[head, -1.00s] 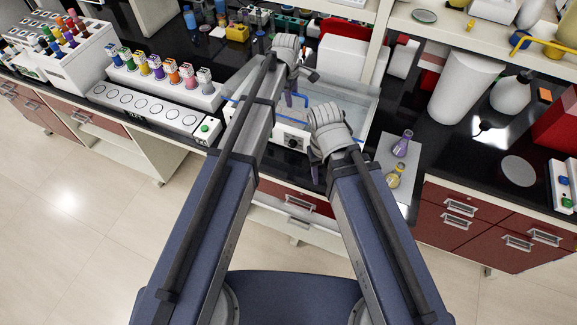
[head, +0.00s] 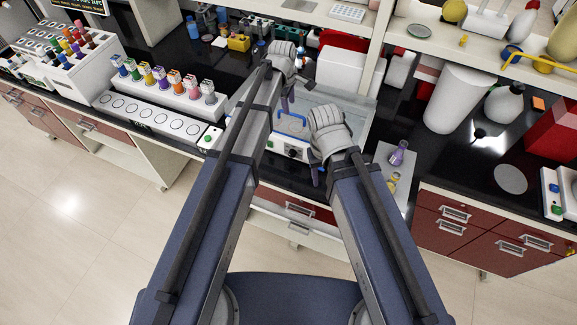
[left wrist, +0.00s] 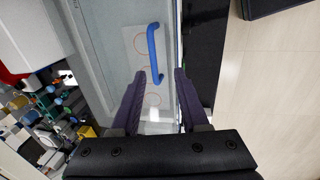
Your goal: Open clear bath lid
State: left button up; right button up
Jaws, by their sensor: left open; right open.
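The white bath (head: 272,140) stands on the black bench, its front knob facing me. Its clear lid (left wrist: 112,45) appears to lie flat over it, and faint red rings show through in the left wrist view. The lid's blue handle (head: 291,131) is a raised loop, seen also in the left wrist view (left wrist: 152,40). My left gripper (head: 286,103) is open and empty above the bath; in its wrist view the handle's near end lies just ahead of and between the fingertips (left wrist: 159,75). My right gripper (head: 318,177) is open near the bath's front right, its fingers partly hidden.
A row of colour-capped bottles (head: 165,85) stands left of the bath. Purple and yellow flasks (head: 397,157) stand on a pale mat to the right. A white box (head: 342,72) is behind the bath, and a large white cylinder (head: 452,95) stands farther right.

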pick_arm(q)
jog(key=s+d+f+m+g+y+b, duration=0.1)
jog(key=s+f+m+b, duration=0.9)
jog(key=s+f+b, duration=0.5)
jog(key=shift+s+d+f+b, duration=0.15)
jog(key=shift+f+b, duration=1.15)
jog(key=shift+b, duration=0.15)
